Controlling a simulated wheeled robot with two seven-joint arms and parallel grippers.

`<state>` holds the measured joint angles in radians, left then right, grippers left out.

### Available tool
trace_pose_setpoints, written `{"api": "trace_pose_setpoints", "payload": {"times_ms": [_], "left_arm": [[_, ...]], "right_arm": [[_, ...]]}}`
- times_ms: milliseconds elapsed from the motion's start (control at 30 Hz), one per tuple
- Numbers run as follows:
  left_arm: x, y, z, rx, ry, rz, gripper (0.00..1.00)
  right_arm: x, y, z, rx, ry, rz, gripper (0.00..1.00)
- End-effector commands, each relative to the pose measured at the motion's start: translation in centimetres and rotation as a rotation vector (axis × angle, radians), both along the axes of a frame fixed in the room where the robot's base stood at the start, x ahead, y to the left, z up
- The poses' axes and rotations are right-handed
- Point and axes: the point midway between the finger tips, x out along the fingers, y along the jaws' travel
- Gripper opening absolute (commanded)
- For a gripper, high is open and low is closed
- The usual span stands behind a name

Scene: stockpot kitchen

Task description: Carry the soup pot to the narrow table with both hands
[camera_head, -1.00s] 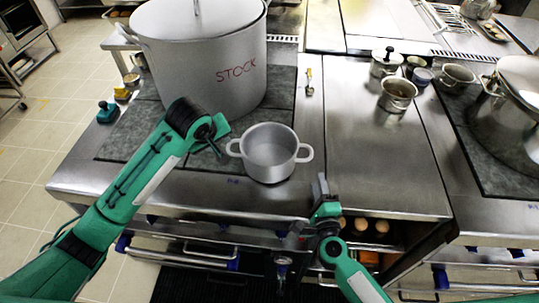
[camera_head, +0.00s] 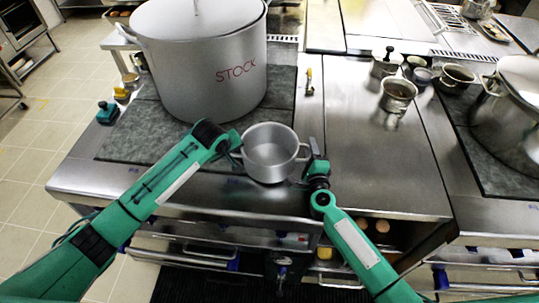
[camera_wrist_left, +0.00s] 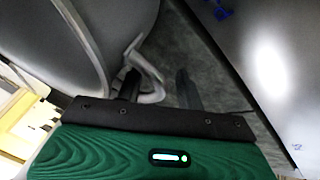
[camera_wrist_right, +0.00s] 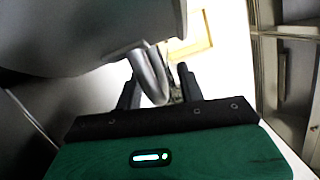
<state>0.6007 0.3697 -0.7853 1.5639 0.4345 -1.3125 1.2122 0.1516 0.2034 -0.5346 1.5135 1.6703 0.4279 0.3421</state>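The soup pot (camera_head: 270,155), a small grey two-handled pot, stands upright and empty near the front edge of the counter. My left gripper (camera_head: 236,147) is at its left handle. In the left wrist view the handle (camera_wrist_left: 150,75) lies between the open fingers, beside the pot wall (camera_wrist_left: 85,30). My right gripper (camera_head: 311,160) is at the right handle. In the right wrist view that handle (camera_wrist_right: 149,75) lies between the open fingers. Neither gripper is visibly closed on its handle. I cannot identify the narrow table with certainty.
A large pot marked STOCK (camera_head: 205,75) stands just behind the soup pot. Small metal pots (camera_head: 397,95) stand at the back right, and a big lidded pot (camera_head: 510,110) stands at the far right. Clear steel counter (camera_head: 385,165) lies to the right. Tiled floor (camera_head: 40,130) is at the left.

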Motion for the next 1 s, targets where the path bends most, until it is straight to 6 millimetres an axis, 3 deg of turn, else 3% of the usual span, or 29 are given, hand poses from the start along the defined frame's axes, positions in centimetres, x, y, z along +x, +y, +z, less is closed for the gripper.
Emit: {"api": "trace_pose_setpoints", "payload": {"times_ms": [433,633,1000], "left_arm": [[0.35,-0.09,-0.67,0.0,0.0,-0.001,0.38],[0.33,-0.07,-0.67,0.0,0.0,-0.001,0.0],[0.35,-0.05,-0.59,0.0,-0.001,0.0,0.0]], "right_arm": [[0.75,0.06,0.04,0.001,0.0,0.0,0.39],[0.74,0.06,0.04,0.0,0.0,0.0,0.0],[0.76,0.06,0.19,0.001,-0.002,0.001,0.0]]}}
